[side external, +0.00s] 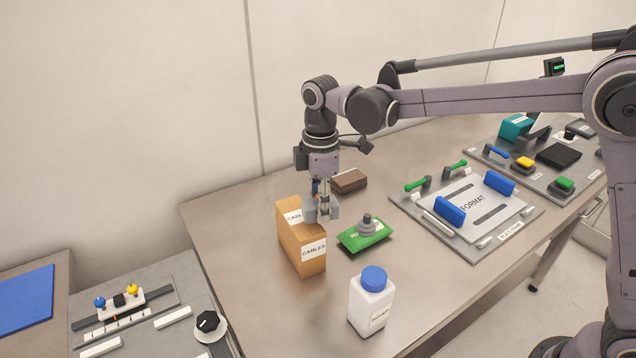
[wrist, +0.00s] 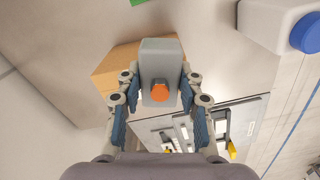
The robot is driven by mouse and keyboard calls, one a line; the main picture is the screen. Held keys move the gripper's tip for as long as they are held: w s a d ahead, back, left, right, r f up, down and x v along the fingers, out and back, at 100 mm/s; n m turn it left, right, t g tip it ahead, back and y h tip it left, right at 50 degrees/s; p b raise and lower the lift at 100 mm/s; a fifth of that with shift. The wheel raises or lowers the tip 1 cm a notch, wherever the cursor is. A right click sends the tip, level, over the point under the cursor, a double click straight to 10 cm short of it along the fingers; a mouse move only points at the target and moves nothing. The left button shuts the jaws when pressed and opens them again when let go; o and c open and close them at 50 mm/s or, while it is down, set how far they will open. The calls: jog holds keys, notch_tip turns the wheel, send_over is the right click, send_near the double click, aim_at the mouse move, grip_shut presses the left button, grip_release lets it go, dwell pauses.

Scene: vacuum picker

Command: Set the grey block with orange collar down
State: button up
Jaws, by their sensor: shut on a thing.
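The grey block (side external: 327,210) with the orange collar is held in my gripper (side external: 322,198), above the table beside the top of the orange-brown CABLES box. In the wrist view the grey block (wrist: 160,62) sits between the two fingers of my gripper (wrist: 160,85), with the orange collar (wrist: 160,92) facing the camera. My gripper is shut on it. In the side view the fingers partly hide the block and its collar cannot be made out. I cannot tell whether the block touches the box.
The CABLES box (side external: 300,240) stands close by. A green packet (side external: 352,240) with a grey stepped piece (side external: 367,224) on it lies to the right. A white bottle (side external: 371,303) stands in front, a brown box (side external: 349,181) behind. A FORMAT plate (side external: 470,200) lies farther right.

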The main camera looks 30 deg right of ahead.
jog(key=s+d+f+m, duration=0.3)
jog(key=d+m, duration=0.1)
jog(key=d, duration=0.1)
jog(key=s+d+f+m, duration=0.3)
jog(key=d+m, duration=0.2)
jog(key=s+d+f+m, duration=0.3)
jog(key=d+f+m, duration=0.1)
jog(key=d, duration=0.1)
jog(key=shift+s+d, duration=0.25)
jog(key=shift+s, duration=0.1)
jog(key=shift+s+d+f+m, duration=0.35)
jog(key=shift+s+m, duration=0.1)
jog(key=shift+m, duration=0.25)
jog(key=shift+r, duration=0.15)
notch_tip(320, 180, up, 8)
jog(key=a, duration=0.1)
jog(key=w+a+f, duration=0.1)
jog(key=a+f, duration=0.1)
jog(key=a, duration=0.1)
jog(key=w+a+f, duration=0.1)
jog(key=a+f, duration=0.1)
jog(key=a, duration=0.2)
jog(key=w+a+f, duration=0.2)
jog(key=a, duration=0.2)
jog(key=shift+f, duration=2.35)
